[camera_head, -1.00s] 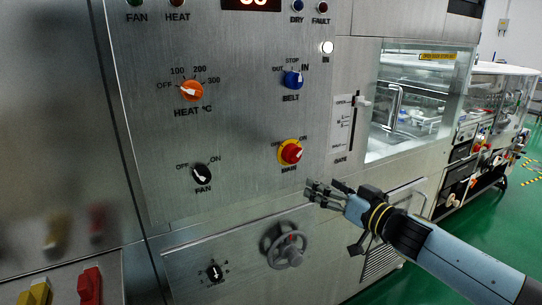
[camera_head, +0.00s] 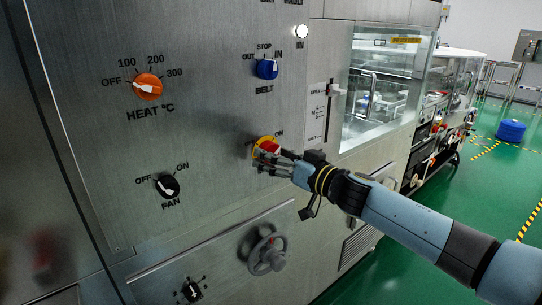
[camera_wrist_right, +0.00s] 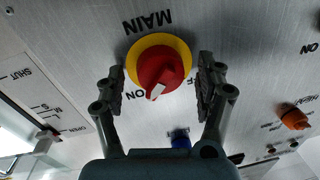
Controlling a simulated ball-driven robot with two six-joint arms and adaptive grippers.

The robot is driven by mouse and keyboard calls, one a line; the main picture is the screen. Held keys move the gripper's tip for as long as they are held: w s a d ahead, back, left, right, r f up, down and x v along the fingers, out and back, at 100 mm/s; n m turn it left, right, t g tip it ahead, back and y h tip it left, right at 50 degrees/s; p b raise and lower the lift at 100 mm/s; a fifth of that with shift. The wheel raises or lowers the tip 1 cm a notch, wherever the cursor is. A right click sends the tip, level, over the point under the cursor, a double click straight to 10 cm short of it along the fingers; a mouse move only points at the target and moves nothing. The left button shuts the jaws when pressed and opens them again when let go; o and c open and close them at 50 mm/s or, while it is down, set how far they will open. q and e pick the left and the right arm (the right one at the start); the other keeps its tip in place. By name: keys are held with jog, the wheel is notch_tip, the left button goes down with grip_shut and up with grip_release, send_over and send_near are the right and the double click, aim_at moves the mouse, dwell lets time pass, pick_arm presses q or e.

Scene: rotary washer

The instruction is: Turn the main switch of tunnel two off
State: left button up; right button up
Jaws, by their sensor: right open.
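The main switch is a red knob on a yellow plate, mounted on the steel panel (camera_head: 215,110). In the right wrist view the knob (camera_wrist_right: 160,72) sits between the fingers, and its white pointer slants toward the ON label (camera_wrist_right: 120,93). The OFF label is partly hidden by the other finger. My right gripper (camera_head: 272,163) is open at the switch in the head view, covering part of the knob (camera_head: 270,147). In the wrist view its fingers (camera_wrist_right: 160,82) flank the knob; I cannot tell whether they touch it. My left gripper is not in view.
The blue belt knob (camera_head: 267,68) is above the switch. The orange heat knob (camera_head: 147,86) and black fan knob (camera_head: 168,186) are to the left. A grey handwheel (camera_head: 267,254) is below, and the gate slider (camera_head: 336,90) is to the right.

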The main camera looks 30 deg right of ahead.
jog(key=shift+s+r, duration=0.1)
jog(key=shift+c, duration=1.7)
jog(key=c, duration=0.8)
